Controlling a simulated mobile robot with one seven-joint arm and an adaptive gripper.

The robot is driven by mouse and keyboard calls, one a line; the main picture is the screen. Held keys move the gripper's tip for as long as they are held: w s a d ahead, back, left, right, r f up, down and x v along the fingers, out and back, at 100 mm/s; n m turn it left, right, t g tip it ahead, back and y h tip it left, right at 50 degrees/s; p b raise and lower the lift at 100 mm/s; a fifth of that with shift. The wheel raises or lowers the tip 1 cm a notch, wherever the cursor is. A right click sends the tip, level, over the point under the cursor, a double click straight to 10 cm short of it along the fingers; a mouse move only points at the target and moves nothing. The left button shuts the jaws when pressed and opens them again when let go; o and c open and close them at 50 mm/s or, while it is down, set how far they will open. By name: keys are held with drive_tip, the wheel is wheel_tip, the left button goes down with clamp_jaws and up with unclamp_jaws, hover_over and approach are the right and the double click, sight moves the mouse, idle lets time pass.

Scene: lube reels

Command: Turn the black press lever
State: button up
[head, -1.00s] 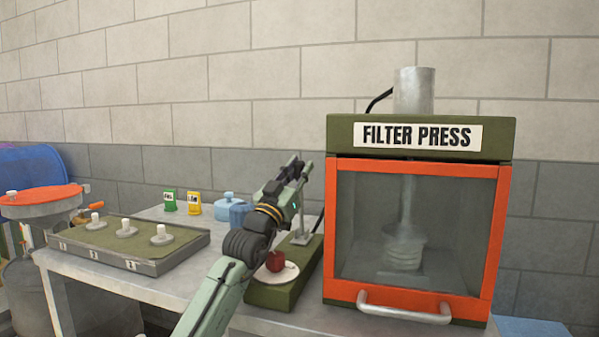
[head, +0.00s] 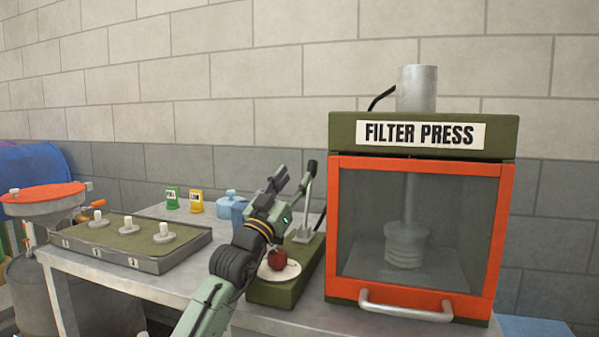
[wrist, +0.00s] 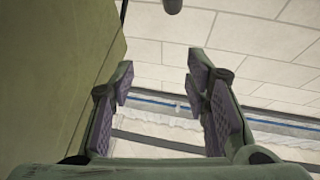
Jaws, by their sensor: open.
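The press lever is a thin grey arm with a black grip (head: 312,168) at its top. It stands upright on a small dark green base (head: 285,288), just left of the filter press (head: 420,140). My gripper (head: 281,178) is open and empty, left of the black grip and apart from it in the head view. In the wrist view my gripper (wrist: 160,75) shows both fingers spread with nothing between them. A dark rounded end (wrist: 173,5), which looks like the lever grip, shows at the top edge beyond the fingers.
A red round object (head: 277,259) sits on a white plate on the green base, beside my arm. A blue pot (head: 239,209) and a grey tray (head: 130,244) with several white-knobbed pieces are to the left. The press has an orange-framed door with a handle (head: 405,306).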

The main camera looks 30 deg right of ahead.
drive_tip(key=v, duration=0.2)
drive_tip(key=shift+s+a+f, duration=0.2)
drive_tip(key=shift+s+a, duration=0.05)
idle(0.3)
